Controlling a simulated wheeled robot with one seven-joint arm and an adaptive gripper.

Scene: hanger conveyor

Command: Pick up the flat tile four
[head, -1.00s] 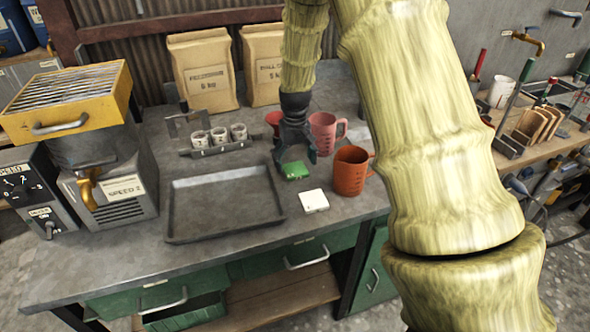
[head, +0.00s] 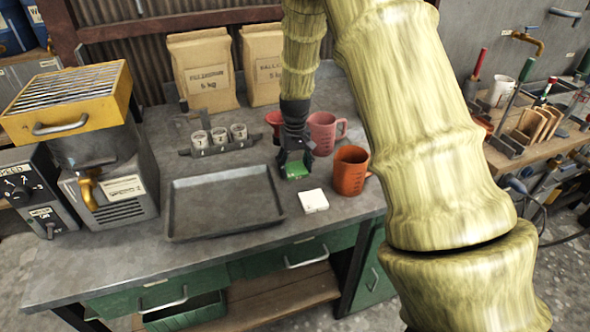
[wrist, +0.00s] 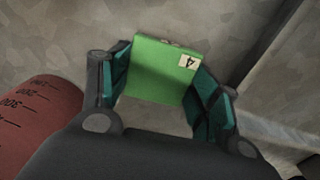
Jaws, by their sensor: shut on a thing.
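The flat tile four is a green square tile (wrist: 160,68) with a white label reading 4, seen in the wrist view. It also shows in the head view (head: 296,170), at the right of the grey tray. My gripper (head: 294,163) reaches down over it, and in the wrist view my gripper (wrist: 165,90) has a finger against each side of the tile. It is shut on the tile. I cannot tell whether the tile is clear of the bench. A white tile (head: 313,201) lies on the bench nearer the front.
An orange measuring cup (head: 350,172) stands close at the right, with a pink cup (head: 322,134) behind it. A red cup is partly hidden behind my gripper. The empty grey tray (head: 224,203) lies at the left. Small white cups (head: 219,136) stand in a rack behind it.

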